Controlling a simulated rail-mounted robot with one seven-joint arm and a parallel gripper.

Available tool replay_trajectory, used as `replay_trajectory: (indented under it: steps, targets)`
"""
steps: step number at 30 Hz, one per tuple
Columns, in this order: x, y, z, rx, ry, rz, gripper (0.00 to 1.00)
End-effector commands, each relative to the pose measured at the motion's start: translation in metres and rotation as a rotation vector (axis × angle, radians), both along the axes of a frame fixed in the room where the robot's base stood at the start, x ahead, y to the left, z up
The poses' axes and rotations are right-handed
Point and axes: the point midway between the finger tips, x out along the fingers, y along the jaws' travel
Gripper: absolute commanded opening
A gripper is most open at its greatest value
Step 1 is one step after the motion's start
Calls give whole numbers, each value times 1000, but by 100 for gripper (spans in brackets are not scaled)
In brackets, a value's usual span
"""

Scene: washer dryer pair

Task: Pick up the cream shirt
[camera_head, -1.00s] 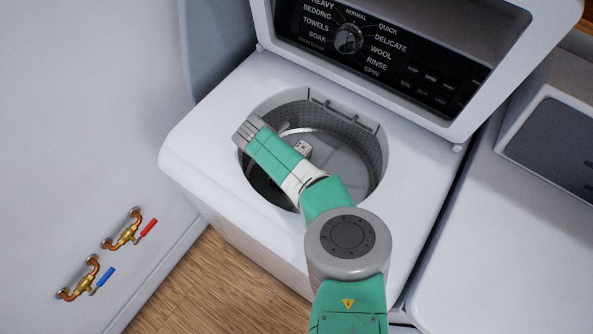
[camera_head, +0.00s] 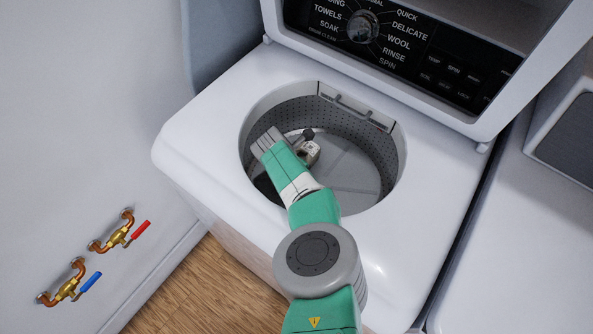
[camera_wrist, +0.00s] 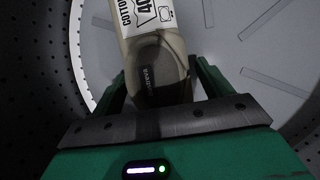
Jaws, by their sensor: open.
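In the wrist view, the cream shirt (camera_wrist: 170,50) is a beige-cream bundle with a white "COTTON" label at its top and a dark inner collar area. It lies on the pale drum floor, and its near end is between the green fingers of my gripper (camera_wrist: 160,78). The fingers are open, one on each side of it; I cannot tell whether either touches it. In the head view, my arm reaches into the washer drum (camera_head: 360,165). A small cream patch, seemingly the shirt (camera_head: 312,153), shows beside my wrist; my fingers are hidden there.
The perforated drum wall and opening rim surround my wrist closely. The raised lid and control panel (camera_head: 400,55) stand behind the opening. A second white appliance (camera_head: 530,240) is at the right. Pipe valves (camera_head: 118,235) are on the wall at the left.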

Motion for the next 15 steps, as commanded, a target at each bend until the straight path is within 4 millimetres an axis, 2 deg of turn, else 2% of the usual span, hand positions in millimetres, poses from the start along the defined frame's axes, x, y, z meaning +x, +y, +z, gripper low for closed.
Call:
replay_trajectory:
  steps: [7, 15]
  targets:
    - [1, -1, -1, 0, -2, -1, 78]
    - [1, -1, -1, 1, -1, -1, 25]
